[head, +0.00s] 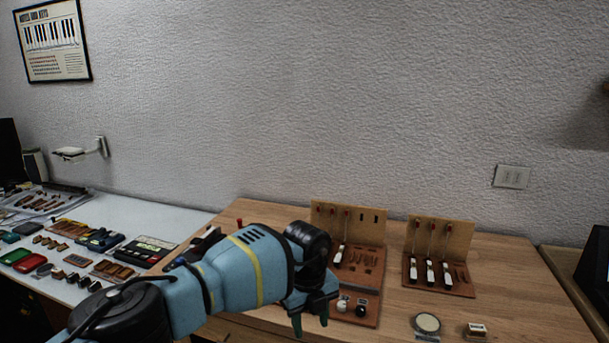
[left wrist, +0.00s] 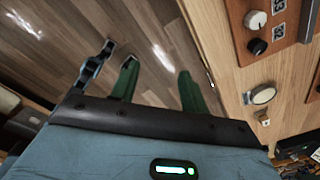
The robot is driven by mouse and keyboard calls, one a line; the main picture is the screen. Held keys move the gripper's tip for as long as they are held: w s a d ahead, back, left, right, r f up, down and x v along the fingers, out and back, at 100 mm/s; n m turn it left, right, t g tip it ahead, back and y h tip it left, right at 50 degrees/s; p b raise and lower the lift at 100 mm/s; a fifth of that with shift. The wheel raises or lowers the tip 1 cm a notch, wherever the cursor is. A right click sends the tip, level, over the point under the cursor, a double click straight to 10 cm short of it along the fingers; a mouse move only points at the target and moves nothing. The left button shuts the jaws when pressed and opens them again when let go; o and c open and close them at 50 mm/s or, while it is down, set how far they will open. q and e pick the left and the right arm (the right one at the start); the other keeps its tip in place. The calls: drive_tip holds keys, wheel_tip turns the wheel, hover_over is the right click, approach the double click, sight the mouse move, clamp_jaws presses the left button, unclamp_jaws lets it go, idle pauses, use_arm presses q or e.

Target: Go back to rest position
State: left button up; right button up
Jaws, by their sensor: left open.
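My left gripper (head: 311,322) is at the front edge of the wooden bench, low in the head view, at the end of my blue arm. Its two green fingers also show in the left wrist view (left wrist: 158,88), spread apart with nothing between them. They point over the wood-plank floor, beside the bench. My right gripper is in neither view.
The wooden bench (head: 520,300) carries a left rack (head: 372,232) and a right rack (head: 458,240) with several white-ended pieces. A white knob (head: 342,304), black knob (head: 361,309), round dish (head: 428,323) and small block (head: 476,329) are near the front. A white table (head: 160,220) holds small parts.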

use_arm(q)
drive_tip(key=s+d+f+m+g+h, duration=0.2)
drive_tip(key=s+d+f+g+h, duration=0.1)
drive_tip(key=s+d+f+h, duration=0.5)
drive_tip(key=s+d+r+n+h, duration=0.4)
drive_tip(key=s+d+h, duration=0.5)
drive_tip(key=s+d, duration=0.1)
drive_tip(key=a+f+n+t+y, duration=0.4)
drive_tip(key=a+f+n+t, duration=0.1)
drive_tip(key=a+n+t, duration=0.5)
drive_tip(key=a+f+n+t+y, duration=0.4)
drive_tip(key=a+f+n+t, duration=0.3)
drive_tip(key=a+n, duration=0.45)
drive_tip(key=s+a+f+n+g+y, duration=0.2)
drive_tip(key=s+a+f, duration=0.3)
drive_tip(key=s+a, duration=0.4)
drive_tip(key=s+a+f+n+g+y, duration=0.2)
drive_tip(key=s+a+f+y, duration=0.3)
drive_tip(key=s+a, duration=0.4)
drive_tip(key=shift+s+a+f+n+g+y, duration=0.15)
drive_tip(key=shift+s+f+n+g+y, duration=0.2)
drive_tip(key=shift+n, duration=0.2)
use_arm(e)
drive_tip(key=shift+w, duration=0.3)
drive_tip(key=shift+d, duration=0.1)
